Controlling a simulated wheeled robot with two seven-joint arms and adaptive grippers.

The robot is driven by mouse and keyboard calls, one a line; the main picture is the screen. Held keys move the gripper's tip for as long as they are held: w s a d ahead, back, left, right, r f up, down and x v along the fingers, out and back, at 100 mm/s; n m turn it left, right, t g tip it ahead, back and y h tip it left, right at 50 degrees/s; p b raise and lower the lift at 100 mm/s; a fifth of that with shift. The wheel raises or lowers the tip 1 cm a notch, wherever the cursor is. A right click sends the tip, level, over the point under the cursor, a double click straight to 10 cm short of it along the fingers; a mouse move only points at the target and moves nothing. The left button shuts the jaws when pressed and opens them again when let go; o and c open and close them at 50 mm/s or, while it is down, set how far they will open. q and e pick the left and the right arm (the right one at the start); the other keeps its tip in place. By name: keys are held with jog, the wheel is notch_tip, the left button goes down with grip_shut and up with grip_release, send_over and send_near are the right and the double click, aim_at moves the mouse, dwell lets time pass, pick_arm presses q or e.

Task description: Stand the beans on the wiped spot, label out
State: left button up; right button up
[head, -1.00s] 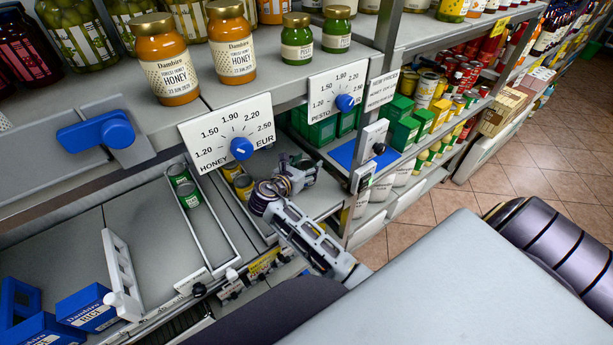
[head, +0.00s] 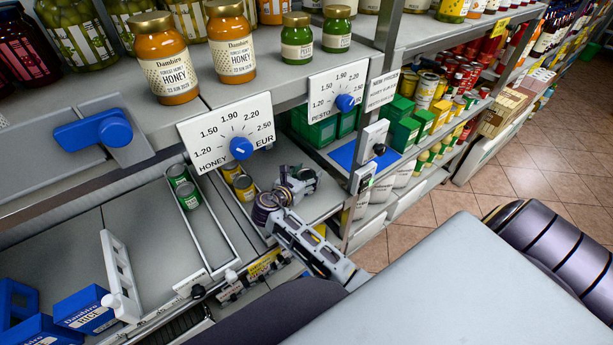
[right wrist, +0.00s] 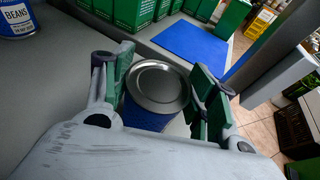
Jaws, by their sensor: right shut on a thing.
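My right gripper (head: 300,182) reaches over the lower shelf, beneath the pesto price dial. In the right wrist view, my right gripper (right wrist: 160,92) has its green-padded fingers closed on either side of a can with a bare silver lid and a blue side (right wrist: 155,82). The can looks upright; its label face is hidden. Another blue can marked BEANS (right wrist: 17,20) stands at the upper left of that view. A flat blue sheet (right wrist: 193,42) lies on the shelf beyond the held can, and shows in the head view (head: 343,154). I cannot make out a wiped spot. My left gripper is out of view.
Green boxes (right wrist: 132,12) stand behind the can, and a grey post (right wrist: 275,48) rises to its right. Green cans (head: 183,187) and yellow cans (head: 243,187) stand in lanes left of the arm. Honey jars (head: 163,60) line the shelf above.

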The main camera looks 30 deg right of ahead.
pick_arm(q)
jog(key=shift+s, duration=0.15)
pick_arm(e)
jog(key=shift+r, duration=0.1)
jog(key=o, duration=1.3)
jog(key=shift+c, duration=0.2)
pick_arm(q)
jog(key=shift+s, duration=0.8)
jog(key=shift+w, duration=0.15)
